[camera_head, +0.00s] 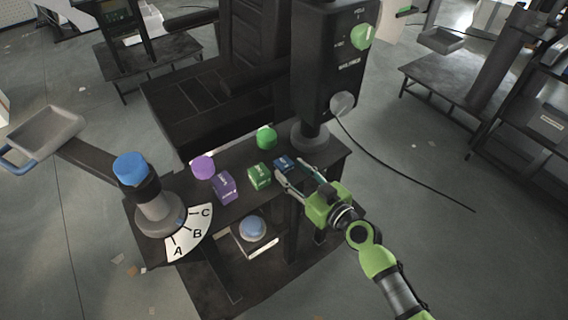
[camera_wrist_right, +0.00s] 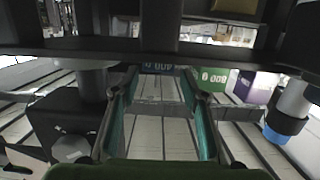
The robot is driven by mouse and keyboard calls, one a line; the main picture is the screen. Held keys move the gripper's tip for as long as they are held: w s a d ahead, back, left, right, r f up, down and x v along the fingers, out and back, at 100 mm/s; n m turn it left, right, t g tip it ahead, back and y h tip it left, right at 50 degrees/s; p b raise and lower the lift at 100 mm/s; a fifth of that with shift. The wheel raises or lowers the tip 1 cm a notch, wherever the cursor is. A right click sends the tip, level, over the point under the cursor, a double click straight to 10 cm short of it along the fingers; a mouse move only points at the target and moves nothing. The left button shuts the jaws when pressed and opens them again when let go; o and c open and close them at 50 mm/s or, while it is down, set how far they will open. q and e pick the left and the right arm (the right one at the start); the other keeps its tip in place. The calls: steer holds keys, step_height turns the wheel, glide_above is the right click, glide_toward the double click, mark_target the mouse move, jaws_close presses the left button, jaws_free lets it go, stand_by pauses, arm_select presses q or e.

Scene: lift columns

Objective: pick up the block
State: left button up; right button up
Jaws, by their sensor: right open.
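Three blocks stand in a row on the dark table: a blue block (camera_head: 283,163), a green block (camera_head: 259,176) and a purple block (camera_head: 224,187). My right gripper (camera_head: 288,172) is open, reaching in from the lower right with its fingers directed at the blue block. In the right wrist view, the blue block (camera_wrist_right: 157,68) shows between the tips of the open right gripper (camera_wrist_right: 158,75). I cannot tell whether the fingers touch it. The green block (camera_wrist_right: 213,78) and purple block (camera_wrist_right: 254,87) are to the right there. My left gripper is not in view.
A green ball (camera_head: 267,137) and a purple ball (camera_head: 203,167) are behind the blocks. A black column with a green knob (camera_head: 362,38) rises at the back right of the table. A blue-topped dial (camera_head: 131,168) stands at the left by an A-B-C plate (camera_head: 189,236).

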mark_target(289, 168)
steer(key=shift+f+x, duration=0.15)
steer(key=shift+x, duration=1.15)
steer(key=shift+f+x, duration=0.15)
steer(key=shift+x, duration=1.2)
steer(key=shift+d, duration=0.2)
steer(key=shift+r, duration=0.1)
jaws_close()
